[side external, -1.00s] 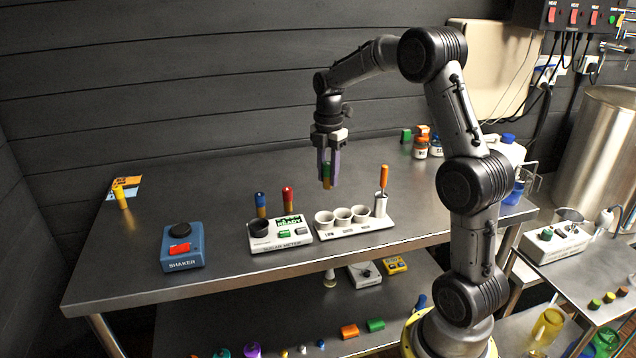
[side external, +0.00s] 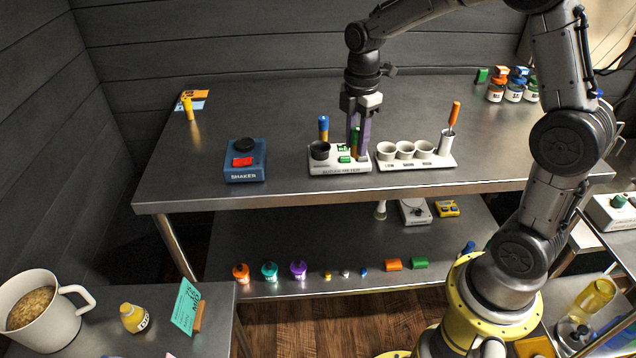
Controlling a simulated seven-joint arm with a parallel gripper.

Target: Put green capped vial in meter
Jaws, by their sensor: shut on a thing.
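The green capped vial (side external: 354,138) is between the fingers of my gripper (side external: 358,145). My gripper is shut on it, pointing down, and the fingers cover part of it. The white meter (side external: 326,166) stands near the table's front edge, with a dark round well (side external: 320,150) on its left and green parts on its right. In the picture, my gripper overlaps the meter's right end, to the right of the well. I cannot tell the gap between the vial and the meter.
A blue capped vial (side external: 323,127) stands behind the meter. A blue shaker (side external: 245,163) stands to the left. The table between shaker and meter is clear.

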